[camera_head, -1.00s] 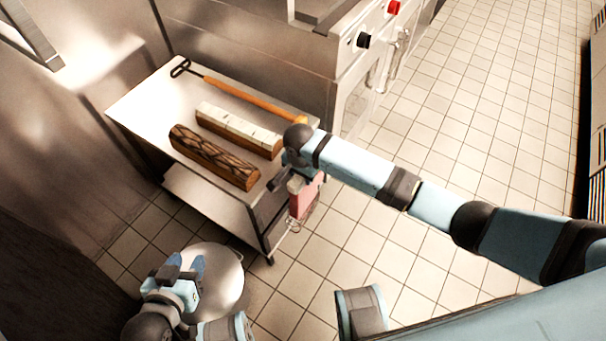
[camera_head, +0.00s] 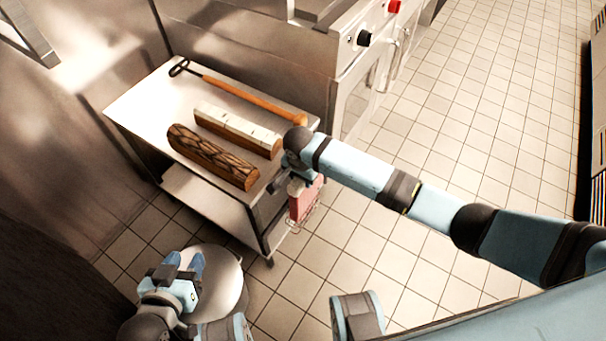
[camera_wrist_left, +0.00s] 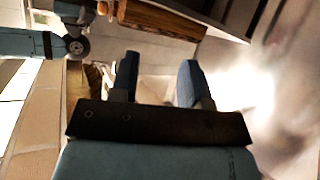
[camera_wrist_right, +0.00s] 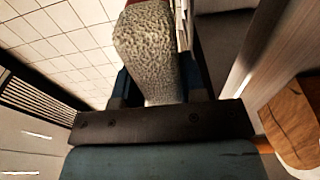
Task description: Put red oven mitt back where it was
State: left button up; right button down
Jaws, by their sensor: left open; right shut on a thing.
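The red oven mitt (camera_head: 304,205) hangs low at the near right end of the metal cart (camera_head: 135,106), mostly below my right gripper (camera_head: 288,184). The gripper is shut on it, partly hidden by my arm. In the right wrist view, a grey speckled piece (camera_wrist_right: 150,50), apparently part of the mitt, sits between the fingers, with a little red at its top edges. My left gripper (camera_head: 184,266) is open and empty, above a round metal thing at the lower left. Its two spread fingers also show in the left wrist view (camera_wrist_left: 157,82).
On the cart top lie a dark charred log (camera_head: 212,158), a pale-topped log (camera_head: 238,130) and a wooden-handled hook tool (camera_head: 240,95). Thin wire (camera_head: 303,226) shows around the mitt. The round metal thing (camera_head: 232,290) stands on the floor. Open tiled floor (camera_head: 480,110) lies right.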

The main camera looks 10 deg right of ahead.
jog(key=shift+f, duration=0.15)
jog(key=c, duration=0.6)
grip_release()
notch_tip(320, 180, up, 14)
jog(key=p, duration=0.4)
jog(key=shift+s+a+f, duration=0.15)
jog(key=shift+s+a, duration=0.3)
jog(key=shift+s, duration=0.1)
